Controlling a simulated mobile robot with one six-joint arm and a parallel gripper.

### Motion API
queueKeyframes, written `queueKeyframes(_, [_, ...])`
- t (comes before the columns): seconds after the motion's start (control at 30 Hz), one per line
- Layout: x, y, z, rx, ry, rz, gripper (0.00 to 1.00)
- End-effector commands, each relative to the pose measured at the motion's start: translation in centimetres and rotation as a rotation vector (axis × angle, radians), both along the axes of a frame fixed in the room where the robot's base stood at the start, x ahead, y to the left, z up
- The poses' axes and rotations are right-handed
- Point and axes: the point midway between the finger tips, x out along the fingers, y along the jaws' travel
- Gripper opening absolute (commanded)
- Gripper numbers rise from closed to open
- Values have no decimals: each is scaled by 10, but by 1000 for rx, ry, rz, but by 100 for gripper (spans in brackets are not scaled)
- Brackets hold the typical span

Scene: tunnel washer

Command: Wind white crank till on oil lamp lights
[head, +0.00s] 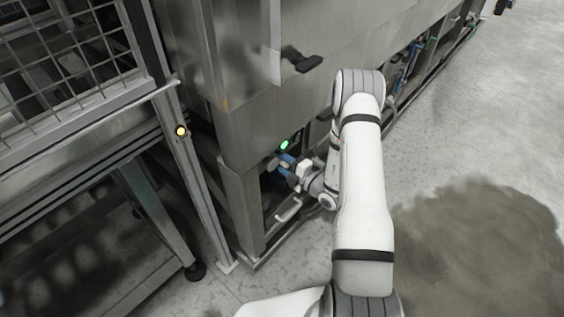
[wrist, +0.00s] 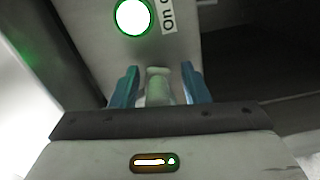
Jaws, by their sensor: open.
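A round lamp (wrist: 132,16) with a green rim glows brightly on the grey panel, beside a label whose visible part reads "On o". It shows as a lit green spot in the head view (head: 284,145). A pale crank knob (wrist: 158,88), tinted green by the lamp, stands just below the lamp, between the blue fingers of my gripper (wrist: 159,74). The fingers are open, one on each side of the knob, with a small gap visible. In the head view my gripper (head: 284,164) reaches into the recess under the lamp; the rest of the crank is hidden or too small to tell.
The steel machine housing (head: 240,190) frames the recess at the left. A pale bar handle (head: 288,210) lies below my gripper. A metal frame with wire mesh (head: 70,60) and a yellow lamp (head: 181,131) stands left. The floor at right is clear, with a dark patch (head: 480,245).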

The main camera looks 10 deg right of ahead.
Motion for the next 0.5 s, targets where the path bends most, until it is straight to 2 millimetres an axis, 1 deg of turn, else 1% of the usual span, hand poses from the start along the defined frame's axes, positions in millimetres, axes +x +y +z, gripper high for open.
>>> queueKeyframes(0.17, [-6, -6, 1, 0, -1, -2, 41])
queueKeyframes(0.5, [-50, -38, 0, 1, 2, -4, 41])
